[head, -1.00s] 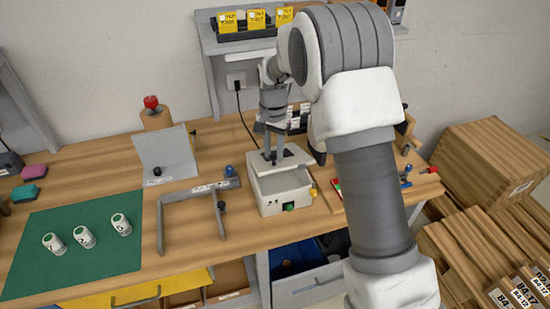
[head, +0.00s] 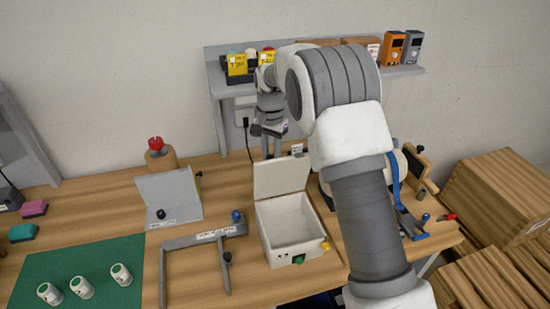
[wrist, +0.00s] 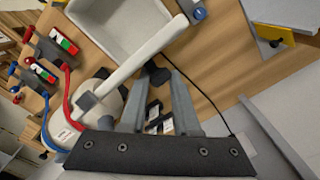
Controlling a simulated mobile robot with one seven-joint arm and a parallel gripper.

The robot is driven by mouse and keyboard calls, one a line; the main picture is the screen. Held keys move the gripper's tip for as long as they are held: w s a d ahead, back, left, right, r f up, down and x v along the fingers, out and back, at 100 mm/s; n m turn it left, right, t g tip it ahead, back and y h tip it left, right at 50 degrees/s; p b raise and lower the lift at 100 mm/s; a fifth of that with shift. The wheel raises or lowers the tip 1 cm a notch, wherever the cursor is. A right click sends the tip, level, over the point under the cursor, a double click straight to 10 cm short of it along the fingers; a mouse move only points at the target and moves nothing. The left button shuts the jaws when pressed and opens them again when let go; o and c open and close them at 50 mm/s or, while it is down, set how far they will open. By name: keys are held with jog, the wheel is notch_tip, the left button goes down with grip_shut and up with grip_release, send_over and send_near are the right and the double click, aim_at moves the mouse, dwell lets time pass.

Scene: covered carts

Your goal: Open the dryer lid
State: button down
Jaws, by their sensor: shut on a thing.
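The dryer is a white box (head: 290,226) on the wooden bench, with a green button and a yellow knob low on its front side. Its lid (head: 281,179) stands about upright at the back edge, so the inside is open to view and looks empty. My gripper (head: 269,153) is behind the lid's top edge, its fingertips partly hidden by the lid. In the wrist view my gripper (wrist: 162,74) is shut on the dark knob of the lid (wrist: 142,58), which shows nearly edge-on. Part of the open box (wrist: 125,22) lies beyond the lid.
A grey bracket frame (head: 200,238) and a grey folded panel (head: 170,197) stand left of the dryer. Three labelled jars sit on a green mat (head: 45,270). A shelf (head: 217,80) with bins is behind.

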jog(key=w+a+f+g+p, duration=0.1)
jog(key=w+a+f+p, duration=0.1)
jog(key=w, duration=0.5)
jog(key=shift+a+g+p, duration=0.3)
jog(key=shift+a, duration=0.2)
dwell(0.3)
jog(key=shift+w, duration=0.1)
dwell(0.6)
jog(key=c, duration=1)
grip_release()
jog(key=o, duration=0.4)
jog(key=shift+w+a+f, duration=0.15)
jog(key=shift+w+f, duration=0.05)
jog(key=shift+d+r, duration=0.1)
jog(key=shift+d, duration=0.2)
jog(key=shift+r, duration=0.1)
